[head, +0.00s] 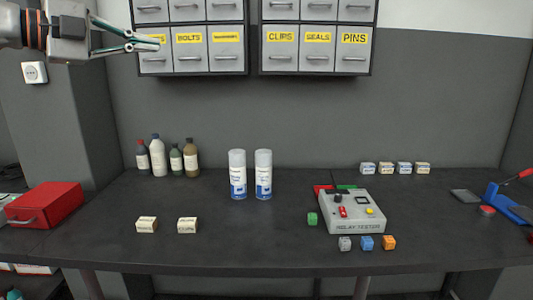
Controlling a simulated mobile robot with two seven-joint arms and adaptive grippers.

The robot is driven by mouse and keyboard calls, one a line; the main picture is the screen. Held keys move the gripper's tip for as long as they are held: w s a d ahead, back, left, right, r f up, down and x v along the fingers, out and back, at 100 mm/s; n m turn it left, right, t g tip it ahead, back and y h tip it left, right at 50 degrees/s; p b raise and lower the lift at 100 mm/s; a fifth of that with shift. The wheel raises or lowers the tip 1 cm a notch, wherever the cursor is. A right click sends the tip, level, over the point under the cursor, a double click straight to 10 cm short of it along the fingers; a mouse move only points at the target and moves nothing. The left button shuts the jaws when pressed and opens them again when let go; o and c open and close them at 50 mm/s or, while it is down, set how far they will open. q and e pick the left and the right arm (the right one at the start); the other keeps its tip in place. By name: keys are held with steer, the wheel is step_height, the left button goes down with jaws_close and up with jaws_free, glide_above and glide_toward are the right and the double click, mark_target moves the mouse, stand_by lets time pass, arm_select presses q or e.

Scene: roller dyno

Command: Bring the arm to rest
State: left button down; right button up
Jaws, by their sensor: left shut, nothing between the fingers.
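My left gripper (150,44) comes in at the upper left of the head view, with its arm (45,32) reaching in from the left edge. Its slim fingers point right and are shut and empty. They show in front of the left drawer cabinet, over the drawer beside the one marked BOLTS (190,40). The gripper is high above the dark bench (240,215). I cannot tell whether it touches the drawer front. My right gripper is not in view.
The relay tester (352,212) stands right of centre with several small coloured cubes around it. Two spray cans (238,174) stand mid-bench. Several bottles (158,156) stand at the back left. A red box (45,204) sits at the left. The front middle is clear.

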arm_select(q)
steer(key=d+f+g+h, duration=0.1)
steer(key=d+f+h, duration=0.1)
steer(key=d+f, duration=0.5)
steer(key=d+f+n+h, duration=0.1)
steer(key=d+f+h, duration=0.15)
steer(key=f, duration=0.85)
steer(key=d+f+g+h, duration=0.1)
steer(key=d+f+h, duration=0.2)
steer(key=d+f, duration=0.35)
steer(key=s+a+f+n+t+y, duration=0.2)
steer(key=s+a+f+n+y, duration=0.25)
steer(key=f, duration=0.85)
steer(key=s+a+f+n+t+y, duration=0.25)
steer(key=s+f+n+y, duration=0.35)
steer(key=f, duration=0.8)
steer(key=s+a+f+n+t+y, duration=0.25)
steer(key=f+n, duration=0.45)
steer(key=f, duration=0.6)
steer(key=s+a+f+n+g+y, duration=0.2)
steer(key=s+f+g, duration=0.3)
steer(key=s+f, duration=1.1)
steer(key=shift+s+f+n+g+y, duration=0.3)
steer(key=shift+s+f+n+y, duration=0.1)
steer(key=shift+s+y, duration=0.4)
